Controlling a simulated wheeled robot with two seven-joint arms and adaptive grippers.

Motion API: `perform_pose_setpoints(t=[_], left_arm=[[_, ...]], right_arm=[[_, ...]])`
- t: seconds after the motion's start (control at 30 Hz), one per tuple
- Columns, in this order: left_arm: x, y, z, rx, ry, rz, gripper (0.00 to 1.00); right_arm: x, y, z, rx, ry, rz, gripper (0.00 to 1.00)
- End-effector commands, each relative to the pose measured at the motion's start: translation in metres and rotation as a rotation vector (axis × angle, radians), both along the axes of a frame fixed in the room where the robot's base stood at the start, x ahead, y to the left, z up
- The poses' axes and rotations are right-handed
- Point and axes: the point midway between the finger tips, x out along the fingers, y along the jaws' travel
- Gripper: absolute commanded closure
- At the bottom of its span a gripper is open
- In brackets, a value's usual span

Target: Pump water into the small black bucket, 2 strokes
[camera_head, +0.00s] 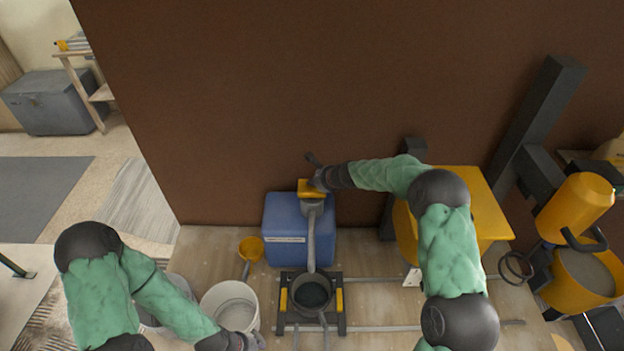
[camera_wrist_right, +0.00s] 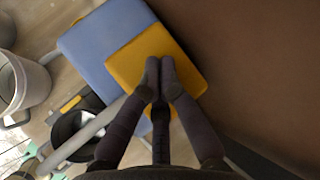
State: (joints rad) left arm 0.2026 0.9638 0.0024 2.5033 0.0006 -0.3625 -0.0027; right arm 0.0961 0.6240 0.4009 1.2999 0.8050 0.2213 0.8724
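The small black bucket (camera_head: 311,293) stands on a dark stand with yellow side grips, and its contents are too dark to tell. It also shows in the wrist view (camera_wrist_right: 72,128), partly behind the grey spout. A blue water container (camera_head: 283,216) stands behind it, with a yellow pump head (camera_head: 303,187) on top. The grey spout (camera_head: 311,238) runs from the pump down over the bucket. My right gripper (camera_head: 317,174) is at the pump head; in the wrist view its fingers (camera_wrist_right: 160,75) are together over the yellow top (camera_wrist_right: 130,60). My left gripper (camera_head: 248,342) is low, beside a white bucket, its fingers unclear.
The white bucket (camera_head: 230,307) and a yellow scoop (camera_head: 251,249) are left of the stand. A yellow box (camera_head: 484,210) stands right, partly behind my right arm. A mixer with a yellow bucket (camera_head: 580,278) is far right. A brown wall (camera_head: 300,90) closes the back.

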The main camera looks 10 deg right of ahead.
Motion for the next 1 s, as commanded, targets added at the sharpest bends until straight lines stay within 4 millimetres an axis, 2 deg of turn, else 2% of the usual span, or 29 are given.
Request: perform_pose_setpoints(t=[0.6,1.0], left_arm=[[0.0,0.0,0.032,0.0,0.0,0.0,0.68],[0.0,0.0,0.033,0.0,0.0,0.0,0.68]], right_arm=[[0.0,0.001,0.033,0.0,0.002,0.001,1.0],[0.0,0.0,0.036,-0.001,-0.001,0.0,1.0]])
